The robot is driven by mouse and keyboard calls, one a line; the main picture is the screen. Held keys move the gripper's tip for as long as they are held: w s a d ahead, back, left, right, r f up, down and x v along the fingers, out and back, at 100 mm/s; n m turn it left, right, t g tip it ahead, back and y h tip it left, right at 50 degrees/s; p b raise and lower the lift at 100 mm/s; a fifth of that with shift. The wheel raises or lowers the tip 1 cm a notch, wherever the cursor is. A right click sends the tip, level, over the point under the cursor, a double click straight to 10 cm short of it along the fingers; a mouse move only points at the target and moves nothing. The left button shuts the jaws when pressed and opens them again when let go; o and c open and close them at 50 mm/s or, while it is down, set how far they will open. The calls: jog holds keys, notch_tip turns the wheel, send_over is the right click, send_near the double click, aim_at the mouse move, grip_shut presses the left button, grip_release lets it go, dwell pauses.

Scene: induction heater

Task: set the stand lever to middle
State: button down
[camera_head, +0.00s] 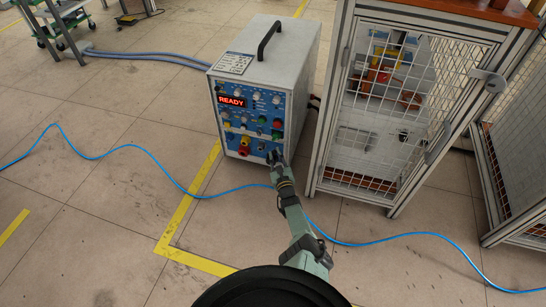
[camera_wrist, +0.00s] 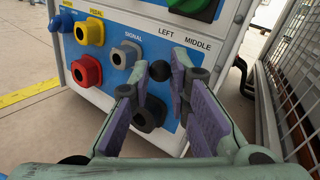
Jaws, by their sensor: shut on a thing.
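The heater unit (camera_head: 225,125) is a pale box with a blue front panel and a red READY display, seen in the head view. My gripper (camera_head: 275,157) is at the lower right of that panel. In the wrist view my gripper (camera_wrist: 160,69) has its purple-padded fingers around a dark round knob (camera_wrist: 158,71), apparently the stand lever, and is shut on it. The words LEFT and MIDDLE are printed above; the knob is below LEFT. The fingers hide the lever's base and part of the panel to the right.
A mesh-doored cabinet (camera_head: 385,110) stands close on the right. A blue cable (camera_head: 130,150) crosses the floor. Open floor lies to the left.

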jog(key=n+y, duration=0.1)
jog(key=d+g+y+b, duration=0.1)
jog(key=n+y+b, duration=0.1)
jog(key=shift+d+n+y, duration=0.25)
jog(key=shift+n+y, duration=0.05)
jog(key=shift+y, duration=0.1)
jog(key=shift+g, duration=0.3)
jog(key=c, duration=1.5)
grip_release()
jog(key=v, duration=1.2)
